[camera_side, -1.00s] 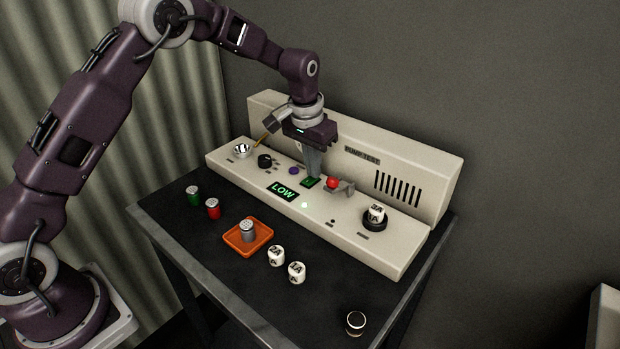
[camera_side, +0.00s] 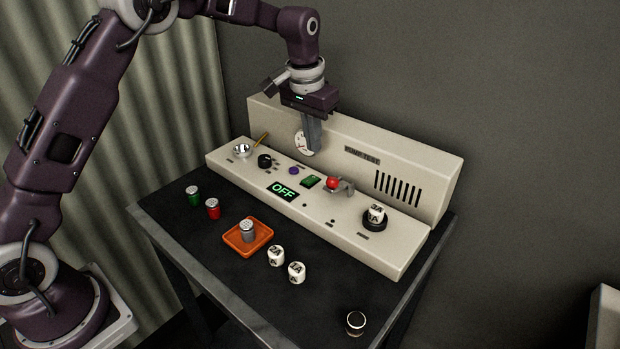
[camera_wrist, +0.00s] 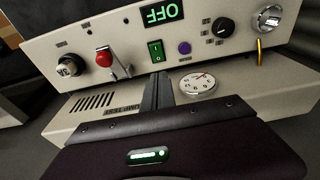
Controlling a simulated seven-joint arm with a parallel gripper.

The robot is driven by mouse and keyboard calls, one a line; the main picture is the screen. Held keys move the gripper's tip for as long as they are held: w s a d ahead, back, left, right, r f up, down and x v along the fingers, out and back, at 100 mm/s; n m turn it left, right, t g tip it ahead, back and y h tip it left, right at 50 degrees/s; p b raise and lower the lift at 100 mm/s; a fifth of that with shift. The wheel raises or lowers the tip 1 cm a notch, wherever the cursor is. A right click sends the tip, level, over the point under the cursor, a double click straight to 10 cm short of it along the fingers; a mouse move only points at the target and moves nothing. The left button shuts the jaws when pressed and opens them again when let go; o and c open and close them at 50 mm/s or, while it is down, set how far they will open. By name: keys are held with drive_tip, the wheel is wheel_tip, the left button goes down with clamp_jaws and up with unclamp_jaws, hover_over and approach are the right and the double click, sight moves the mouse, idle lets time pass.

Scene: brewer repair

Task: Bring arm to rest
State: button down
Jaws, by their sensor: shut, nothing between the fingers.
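My gripper (camera_side: 313,150) is shut and empty. It hangs above the cream pump test console (camera_side: 400,247), in front of its upright back panel and partly covering a round white dial (camera_side: 301,144). In the wrist view my shut fingers (camera_wrist: 157,92) point toward the console, beside the dial (camera_wrist: 197,85). The console's display (camera_side: 283,191) reads OFF in green. A green rocker switch (camera_side: 310,181) and a lever with a red knob (camera_side: 333,183) lie below and to the right of the fingertips, apart from them.
A white cylinder marked 3A (camera_side: 376,213) sits in a dark socket on the console. An orange tray (camera_side: 264,236) holds a grey-topped cylinder (camera_side: 248,230). Green, red and white cylinders stand on the black table (camera_side: 205,240). The air above the console is clear.

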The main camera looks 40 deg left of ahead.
drive_tip(key=s+r+t, duration=0.2)
drive_tip(key=s+r, duration=1.1)
drive_tip(key=s, duration=0.3)
drive_tip(key=s+f+t, duration=0.1)
drive_tip(key=s+f, duration=0.1)
drive_tip(key=s, duration=1.9)
drive_tip(key=shift+f+t, duration=0.35)
drive_tip(key=shift+t, duration=0.05)
